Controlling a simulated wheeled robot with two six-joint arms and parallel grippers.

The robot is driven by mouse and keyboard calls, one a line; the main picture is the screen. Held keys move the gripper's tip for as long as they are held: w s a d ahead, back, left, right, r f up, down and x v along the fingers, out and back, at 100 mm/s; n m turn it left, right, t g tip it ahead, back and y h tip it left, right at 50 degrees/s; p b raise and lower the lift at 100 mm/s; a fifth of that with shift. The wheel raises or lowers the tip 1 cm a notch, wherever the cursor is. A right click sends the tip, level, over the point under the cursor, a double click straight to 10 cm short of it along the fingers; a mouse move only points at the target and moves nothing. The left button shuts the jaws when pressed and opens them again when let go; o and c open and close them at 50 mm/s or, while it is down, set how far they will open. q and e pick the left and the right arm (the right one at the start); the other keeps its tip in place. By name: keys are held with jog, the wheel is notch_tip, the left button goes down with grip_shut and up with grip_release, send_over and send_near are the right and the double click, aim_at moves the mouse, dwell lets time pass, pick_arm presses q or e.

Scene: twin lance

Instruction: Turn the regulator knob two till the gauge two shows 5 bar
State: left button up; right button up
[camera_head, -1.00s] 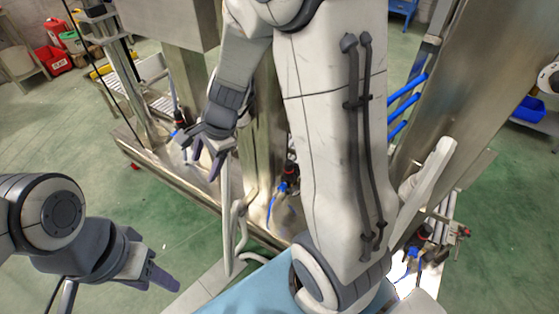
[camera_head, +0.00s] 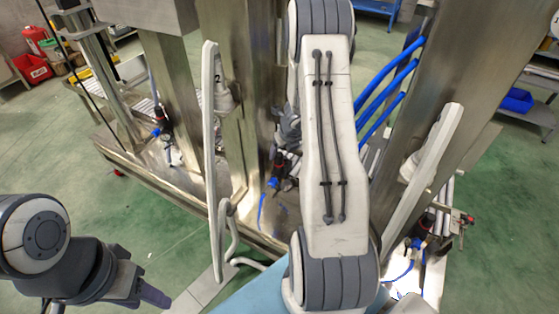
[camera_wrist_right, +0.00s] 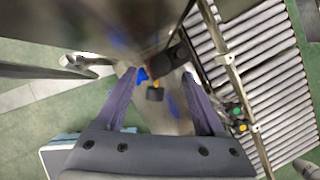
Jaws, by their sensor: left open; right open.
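A regulator with a dark body, a red part and blue fittings (camera_head: 277,172) stands low beside the middle steel post, left of my right arm. I cannot read a number on it. A "2" shows on a pale fitting (camera_head: 222,92) behind a long white part seen edge-on. No gauge face or reading is visible. My right gripper (camera_wrist_right: 163,102) is open; in the right wrist view a blue fitting and a small dark part (camera_wrist_right: 155,94) show between and beyond its fingers, blurred. The right arm mostly hides it in the head view. My left gripper (camera_head: 148,290) is open and empty, over the floor.
Similar regulators stand at left (camera_head: 160,125) and lower right (camera_head: 424,232). A white edge-on part (camera_head: 425,170) leans at right. A bent white pipe (camera_head: 229,230) and steel posts crowd the middle. Grey rollers (camera_wrist_right: 262,75) lie right in the right wrist view. Green floor is free at left.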

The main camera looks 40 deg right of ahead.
aim_at(280, 156)
jog(key=shift+b+x, duration=0.5)
jog(key=shift+x, duration=1.45)
grip_shut()
